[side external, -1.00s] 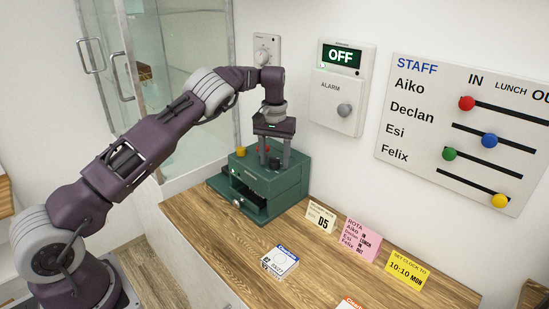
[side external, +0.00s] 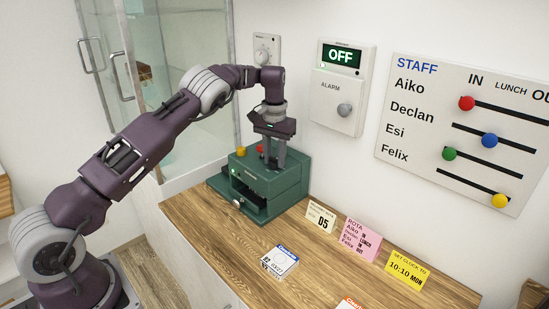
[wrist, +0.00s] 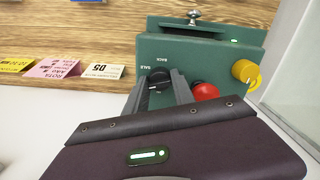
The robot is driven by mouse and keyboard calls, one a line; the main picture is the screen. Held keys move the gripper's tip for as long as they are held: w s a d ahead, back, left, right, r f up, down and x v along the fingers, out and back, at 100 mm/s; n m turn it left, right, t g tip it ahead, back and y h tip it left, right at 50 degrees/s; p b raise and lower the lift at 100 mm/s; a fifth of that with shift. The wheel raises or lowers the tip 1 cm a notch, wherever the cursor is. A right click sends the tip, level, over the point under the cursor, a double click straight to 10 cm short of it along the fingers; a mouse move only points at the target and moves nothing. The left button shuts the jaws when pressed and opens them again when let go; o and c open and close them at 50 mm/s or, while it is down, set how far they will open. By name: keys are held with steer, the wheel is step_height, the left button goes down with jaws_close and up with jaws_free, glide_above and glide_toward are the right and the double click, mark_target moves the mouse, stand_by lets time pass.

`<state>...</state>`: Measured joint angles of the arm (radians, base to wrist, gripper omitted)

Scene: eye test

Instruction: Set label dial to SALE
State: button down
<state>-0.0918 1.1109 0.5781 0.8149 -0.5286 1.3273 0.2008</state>
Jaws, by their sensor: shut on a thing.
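The green machine (side external: 262,187) stands on the wooden counter against the wall. Its black label dial (wrist: 158,80) shows in the wrist view, with the words SALE and BACK printed on the panel near it. My gripper (wrist: 157,84) is shut on the dial, one finger on each side, pointing down from above. In the side view my gripper (side external: 273,163) is at the machine's top, and its fingers mostly hide the dial. A pale mark shows on the dial, but I cannot tell for certain which word it points to.
A red button (wrist: 205,91) and a yellow knob (wrist: 245,72) sit close beside the fingers. A glass cabinet (side external: 190,90) stands to the left. Small cards (side external: 321,217) stand right of the machine, and a white-and-blue packet (side external: 279,262) lies in front.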

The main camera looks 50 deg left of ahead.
steer(key=m, duration=0.5)
steer(key=shift+m, duration=2.5)
